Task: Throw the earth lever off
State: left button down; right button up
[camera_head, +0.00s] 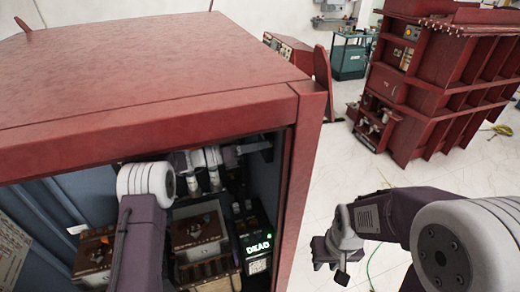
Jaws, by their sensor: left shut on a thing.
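An open red cabinet (160,62) fills the left of the head view. My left arm reaches into its front opening, and my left gripper (228,158) is at the upper right inside. It is shut on a dark bar-like handle (254,147), which looks like the earth lever. The fingers and most of the lever are hard to make out in shadow. A lit green display reading "DEAD" (258,244) is below it. My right gripper (331,268) is outside the cabinet at the right, with its fingers apart and nothing between them.
The cabinet's red right post (303,170) stands between my two grippers. Brown terminal blocks (200,233) and wiring fill the lower interior.

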pick_arm(q)
jog(key=shift+w+a+r, duration=0.1)
jog(key=shift+w+r, duration=0.05)
jog(key=shift+r, duration=0.1)
jog(key=c, duration=1.3)
grip_release()
jog(key=shift+f, duration=0.1)
jog(key=shift+a+f, duration=0.1)
jog(key=shift+a, duration=0.15)
jog(key=b+v, duration=0.4)
jog(key=v, duration=0.4)
jog(key=shift+a, duration=0.3)
